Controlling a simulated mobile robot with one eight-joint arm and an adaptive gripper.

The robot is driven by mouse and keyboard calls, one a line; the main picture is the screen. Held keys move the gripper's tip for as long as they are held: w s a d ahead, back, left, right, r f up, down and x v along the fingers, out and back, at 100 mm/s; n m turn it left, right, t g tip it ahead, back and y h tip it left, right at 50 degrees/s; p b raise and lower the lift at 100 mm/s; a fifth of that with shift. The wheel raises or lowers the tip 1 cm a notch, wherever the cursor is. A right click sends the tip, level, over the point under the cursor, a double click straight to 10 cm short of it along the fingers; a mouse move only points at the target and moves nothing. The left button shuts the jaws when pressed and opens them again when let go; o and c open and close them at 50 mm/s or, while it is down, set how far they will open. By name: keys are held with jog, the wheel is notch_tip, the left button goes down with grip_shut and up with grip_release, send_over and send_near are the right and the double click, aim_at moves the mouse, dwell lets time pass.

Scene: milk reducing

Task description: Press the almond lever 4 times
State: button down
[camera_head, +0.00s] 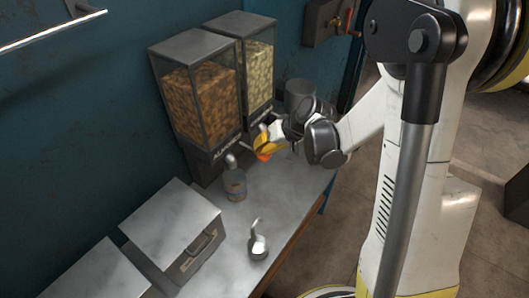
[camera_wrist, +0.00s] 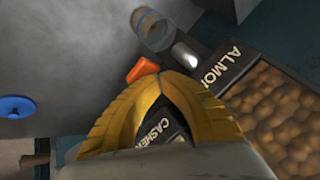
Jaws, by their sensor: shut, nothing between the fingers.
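The almond dispenser (camera_head: 203,95) is the left one of two, filled with brown nuts; it is at the right in the wrist view (camera_wrist: 280,120). A pale silver piece, apparently the almond lever (camera_head: 231,160), juts out below its label and shows in the wrist view (camera_wrist: 185,55). A cup (camera_head: 235,183) stands below it; it also shows in the wrist view (camera_wrist: 153,28). My yellow gripper (camera_head: 266,142) is shut and empty, right of the almond lever, in front of the cashew dispenser (camera_head: 259,72). In the wrist view its tips (camera_wrist: 160,75) are apart from the silver piece.
A grey container (camera_head: 299,95) stands behind my gripper.

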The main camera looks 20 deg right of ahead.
jog(key=shift+f+b, duration=0.45)
jog(key=shift+f, duration=0.05)
jog(key=shift+r, duration=0.2)
dwell(0.5)
jog(key=shift+r+p, duration=1.1)
jog(key=shift+r, duration=0.45)
jog(key=shift+r+p, duration=1.85)
jog(key=shift+r, duration=0.7)
